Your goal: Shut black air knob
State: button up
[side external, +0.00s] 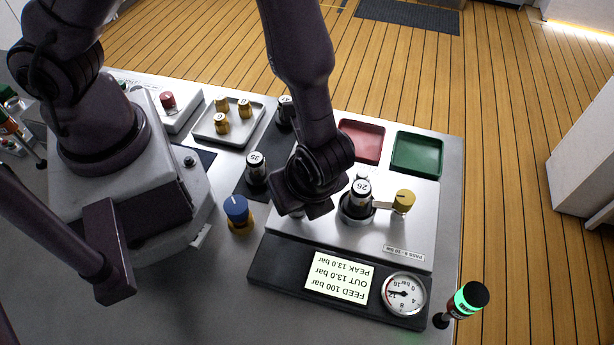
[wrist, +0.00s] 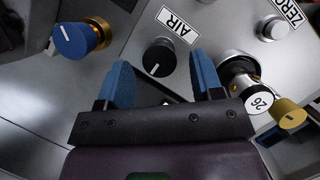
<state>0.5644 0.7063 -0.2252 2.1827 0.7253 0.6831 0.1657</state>
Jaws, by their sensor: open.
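The black air knob (wrist: 159,56) sits on the grey panel below the AIR label (wrist: 175,24) in the wrist view. A short white mark shows on its face, near the lower edge. My gripper (wrist: 161,68) is open, with one blue finger on each side of the knob in the picture. I see a gap between each finger and the knob, and cannot tell how high the fingertips are above the panel. In the side view my gripper (side external: 304,208) is low over the panel's left part and hides the knob.
A bottle marked 26 (side external: 361,189) stands in the panel beside a yellow knob (side external: 404,200). A blue knob (side external: 237,209) is left of my gripper. The display (side external: 340,277) reads feed 100, out 13.0, peak 13.0 bar. A gauge (side external: 403,294) is right of it.

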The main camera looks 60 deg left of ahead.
jog(key=v, duration=1.1)
jog(key=s+a+r+n+t+h, duration=0.3)
jog(key=a+r+n+t+h, duration=0.1)
jog(key=a+r+n, duration=1.4)
jog(key=shift+s+a+r+t, duration=0.2)
jog(key=shift+a+r+t, duration=0.05)
jog(key=shift+a+t, duration=0.6)
